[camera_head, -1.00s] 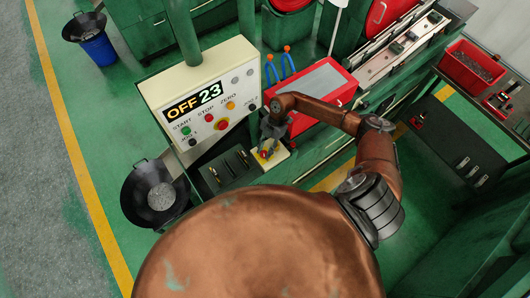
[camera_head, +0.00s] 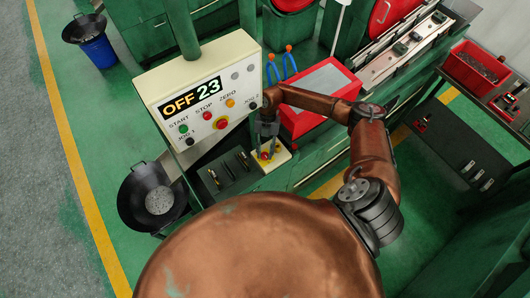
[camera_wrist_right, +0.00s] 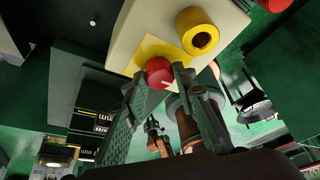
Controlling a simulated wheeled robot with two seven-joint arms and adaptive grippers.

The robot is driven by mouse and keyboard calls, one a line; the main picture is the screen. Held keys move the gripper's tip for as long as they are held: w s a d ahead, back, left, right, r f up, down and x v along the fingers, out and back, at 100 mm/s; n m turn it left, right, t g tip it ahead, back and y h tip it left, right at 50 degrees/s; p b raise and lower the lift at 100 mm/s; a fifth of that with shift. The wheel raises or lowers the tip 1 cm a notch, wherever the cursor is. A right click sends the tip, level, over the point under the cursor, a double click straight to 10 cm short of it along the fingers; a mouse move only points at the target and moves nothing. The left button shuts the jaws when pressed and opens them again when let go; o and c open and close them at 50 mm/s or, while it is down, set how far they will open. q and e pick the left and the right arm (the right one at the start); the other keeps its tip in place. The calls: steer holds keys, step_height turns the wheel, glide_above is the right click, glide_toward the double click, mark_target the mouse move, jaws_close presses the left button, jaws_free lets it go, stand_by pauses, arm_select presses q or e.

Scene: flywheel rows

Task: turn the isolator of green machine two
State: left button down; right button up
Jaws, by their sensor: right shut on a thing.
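The isolator is a red knob (camera_wrist_right: 158,70) with a pale mark, on a yellow plate (camera_wrist_right: 150,50) of a cream box; the knob also shows in the head view (camera_head: 265,156). My right gripper (camera_wrist_right: 161,76) is shut on the knob, one fingertip at each side of it. In the head view my right gripper (camera_head: 267,146) reaches down to the box from above and partly hides it. The cream control panel (camera_head: 222,62) above reads OFF 23.
A yellow ring-shaped part (camera_wrist_right: 198,31) stands beside the knob on the box. A dark tray with small tools (camera_head: 232,174) lies left of the box, a red toolbox (camera_head: 318,98) to its right. A black bowl (camera_head: 143,208) stands at the lower left.

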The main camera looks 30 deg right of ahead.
stand_by(0.3)
steer(key=o, duration=1.1)
steer(key=shift+o, duration=0.2)
steer(key=shift+r, duration=0.1)
steer(key=v, duration=1.1)
steer(key=shift+r, duration=0.4)
steer(key=shift+d, duration=0.1)
